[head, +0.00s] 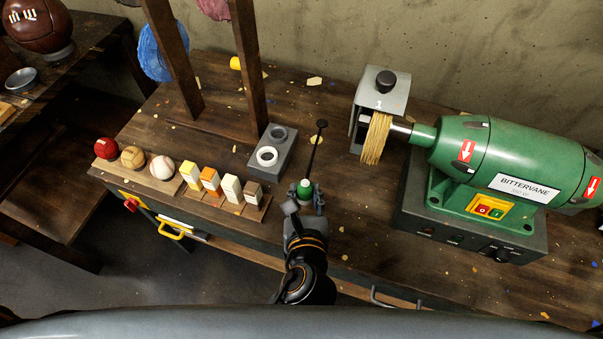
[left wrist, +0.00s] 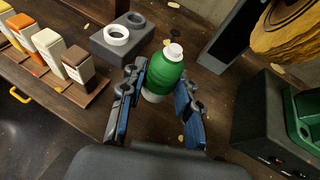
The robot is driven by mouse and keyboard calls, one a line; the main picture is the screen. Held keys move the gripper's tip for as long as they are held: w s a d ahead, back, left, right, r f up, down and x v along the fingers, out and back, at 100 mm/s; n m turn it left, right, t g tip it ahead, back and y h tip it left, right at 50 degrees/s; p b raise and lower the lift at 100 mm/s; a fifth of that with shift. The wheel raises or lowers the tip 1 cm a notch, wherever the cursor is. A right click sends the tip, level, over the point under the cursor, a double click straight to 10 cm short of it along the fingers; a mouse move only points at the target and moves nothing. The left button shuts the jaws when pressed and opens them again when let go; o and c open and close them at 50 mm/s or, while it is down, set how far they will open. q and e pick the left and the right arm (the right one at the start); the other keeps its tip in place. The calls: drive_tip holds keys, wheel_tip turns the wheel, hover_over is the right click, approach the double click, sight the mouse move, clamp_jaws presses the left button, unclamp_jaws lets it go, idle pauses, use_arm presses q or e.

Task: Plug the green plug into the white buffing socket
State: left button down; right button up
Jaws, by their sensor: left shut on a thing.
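The green plug (head: 305,186), a green body with white ends, is between the fingers of my left gripper (head: 305,197). In the left wrist view the plug (left wrist: 165,72) stands between both blue-padded fingers of the gripper (left wrist: 163,95), its white tip pointing away from the palm. The white buffing socket (head: 267,156) is a white ring on a grey block, left of and a little beyond the plug. The socket also shows in the left wrist view (left wrist: 116,35), up and left of the plug. The plug is apart from it. My right gripper is not in view.
A grey ring socket (head: 279,133) sits behind the white one on the same block. A green buffing machine (head: 500,160) stands right. A thin black rod (head: 315,145) lies beyond my gripper.

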use_arm(q)
drive_tip(key=shift+w, duration=0.1)
drive_tip(key=x, duration=1)
hover_over(305, 176)
drive_tip(key=s, duration=0.2)
wheel_tip(305, 176, down, 4)
drive_tip(key=shift+w+f, duration=0.1)
drive_tip(key=shift+f, duration=0.05)
drive_tip(key=shift+w+f, duration=0.4)
drive_tip(key=shift+f, duration=0.05)
drive_tip(key=shift+w+f+b, duration=0.2)
drive_tip(key=shift+w+f, duration=0.05)
drive_tip(key=shift+f, duration=0.35)
drive_tip(key=shift+w+f+b, duration=0.15)
drive_tip(key=shift+w+f, duration=0.05)
drive_tip(key=shift+f, duration=0.4)
drive_tip(key=shift+f+p, duration=0.35)
drive_tip(key=shift+f, duration=0.35)
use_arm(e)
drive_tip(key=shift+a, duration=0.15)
use_arm(q)
drive_tip(key=c, duration=1)
unclamp_jaws()
drive_tip(key=shift+o, duration=0.2)
